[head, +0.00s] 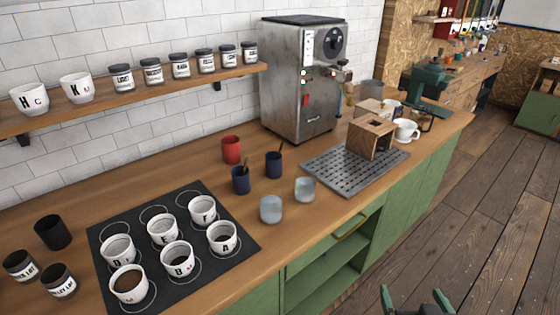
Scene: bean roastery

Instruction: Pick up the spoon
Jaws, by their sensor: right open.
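Two navy cups (240,182) and (274,167) stand on the wooden counter in the middle of the head view. A thin dark handle (280,147) sticks up out of the right navy cup, and a shorter dark one (246,168) shows at the left cup. These look like spoon handles; any bowls are hidden inside the cups. My right gripper (415,300) is at the bottom edge, right of centre, with its green-tipped fingers apart and nothing between them. It is over the floor, in front of the counter and apart from the cups. My left gripper is out of view.
A red cup (231,150) and two pale glasses (271,209) and (305,189) stand close around the navy cups. A black mat (100,232) holds several lettered cups. A metal drip grid (340,178) and espresso machine (290,85) stand to the right. Green cabinets (400,195) front the counter.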

